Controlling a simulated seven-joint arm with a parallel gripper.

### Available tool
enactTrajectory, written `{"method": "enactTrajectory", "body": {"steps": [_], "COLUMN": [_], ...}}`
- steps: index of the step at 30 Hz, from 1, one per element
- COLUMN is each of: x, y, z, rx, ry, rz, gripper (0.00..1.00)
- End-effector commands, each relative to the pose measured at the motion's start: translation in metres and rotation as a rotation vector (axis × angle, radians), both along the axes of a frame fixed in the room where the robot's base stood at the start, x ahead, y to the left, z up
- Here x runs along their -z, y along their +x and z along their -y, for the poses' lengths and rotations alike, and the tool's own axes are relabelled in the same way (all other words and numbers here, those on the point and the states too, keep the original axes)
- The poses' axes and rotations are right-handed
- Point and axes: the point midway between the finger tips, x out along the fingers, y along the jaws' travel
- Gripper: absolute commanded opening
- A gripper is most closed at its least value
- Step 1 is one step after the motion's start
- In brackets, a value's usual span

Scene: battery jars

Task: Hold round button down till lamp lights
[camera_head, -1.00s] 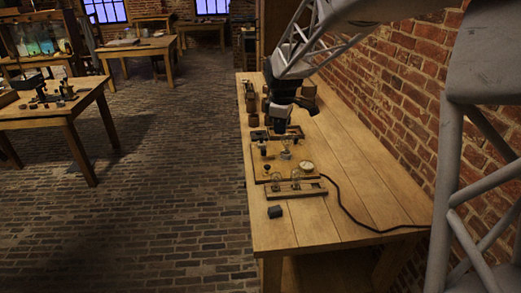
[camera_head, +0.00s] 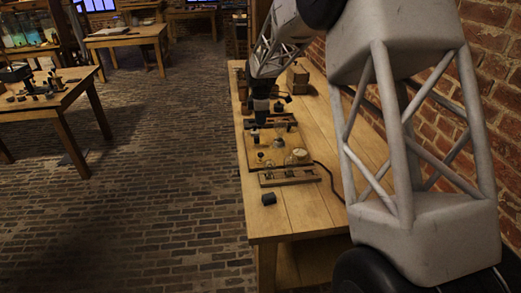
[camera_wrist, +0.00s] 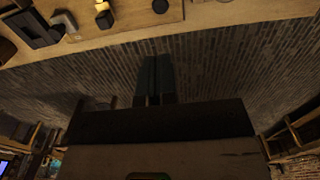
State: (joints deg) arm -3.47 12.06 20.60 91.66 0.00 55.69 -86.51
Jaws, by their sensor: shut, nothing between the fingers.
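A wooden board (camera_head: 283,160) lies on the long workbench in the head view. A small dark round knob (camera_head: 261,156), probably the round button, sits on its left part.
A pale round dial (camera_head: 300,155) sits at the board's right. A slotted wooden strip (camera_head: 289,176) and small dark block (camera_head: 268,199) lie nearer. A wooden box (camera_head: 298,78) stands behind. The bench's near end is clear.

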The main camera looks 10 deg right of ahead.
Motion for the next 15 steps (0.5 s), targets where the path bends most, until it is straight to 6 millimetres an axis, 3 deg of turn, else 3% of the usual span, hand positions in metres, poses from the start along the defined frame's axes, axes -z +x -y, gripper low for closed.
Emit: {"method": "enactTrajectory", "body": {"steps": [15], "x": [0.0045], "y": [0.0001], "z": [-0.0001], "rx": [0.000], "ry": [0.000], "rz": [-0.001], "gripper": [0.00]}}
